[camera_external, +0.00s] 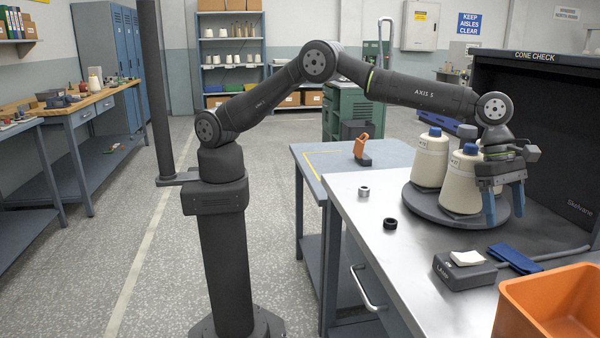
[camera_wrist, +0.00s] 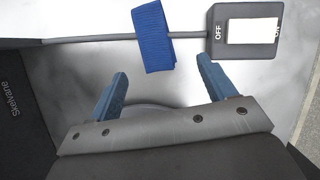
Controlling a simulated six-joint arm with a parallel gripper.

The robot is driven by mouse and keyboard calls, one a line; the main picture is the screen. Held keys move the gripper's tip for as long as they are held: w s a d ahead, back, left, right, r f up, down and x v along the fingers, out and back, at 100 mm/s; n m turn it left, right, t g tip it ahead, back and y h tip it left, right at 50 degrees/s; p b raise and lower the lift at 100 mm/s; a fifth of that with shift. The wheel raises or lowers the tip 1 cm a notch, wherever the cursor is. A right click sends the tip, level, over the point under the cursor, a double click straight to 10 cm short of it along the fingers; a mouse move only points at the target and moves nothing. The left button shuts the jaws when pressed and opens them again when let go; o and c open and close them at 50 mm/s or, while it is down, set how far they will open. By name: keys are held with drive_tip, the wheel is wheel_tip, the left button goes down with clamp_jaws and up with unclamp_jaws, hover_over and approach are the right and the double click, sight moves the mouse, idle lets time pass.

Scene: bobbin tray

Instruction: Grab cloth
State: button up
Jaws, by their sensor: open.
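The cloth is a folded dark blue piece (camera_external: 515,259) lying on the steel bench top, beside the grey switch box. In the wrist view the cloth (camera_wrist: 153,37) lies across a grey cable, ahead of the fingertips and between their lines. My gripper (camera_external: 504,205) is open and empty, with blue fingers pointing down, in front of the yarn cones. In the wrist view my gripper (camera_wrist: 162,75) shows its two fingers wide apart, with bare bench between them. The gripper is apart from the cloth.
A switch box (camera_external: 464,270) with a white rocker sits left of the cloth. An orange bin (camera_external: 550,290) stands at the front right. Cream cones (camera_external: 430,160) stand on a round turntable (camera_external: 425,207). A black ring (camera_external: 390,224) and a metal ring (camera_external: 364,192) lie on the bench.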

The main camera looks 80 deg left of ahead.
sight(511, 250)
drive_tip(key=shift+w+x, duration=0.2)
drive_tip(key=shift+x, duration=1.9)
drive_tip(key=shift+w+x, duration=0.2)
drive_tip(key=shift+x, duration=1.85)
drive_tip(key=shift+c, duration=0.5)
drive_tip(key=c, duration=1)
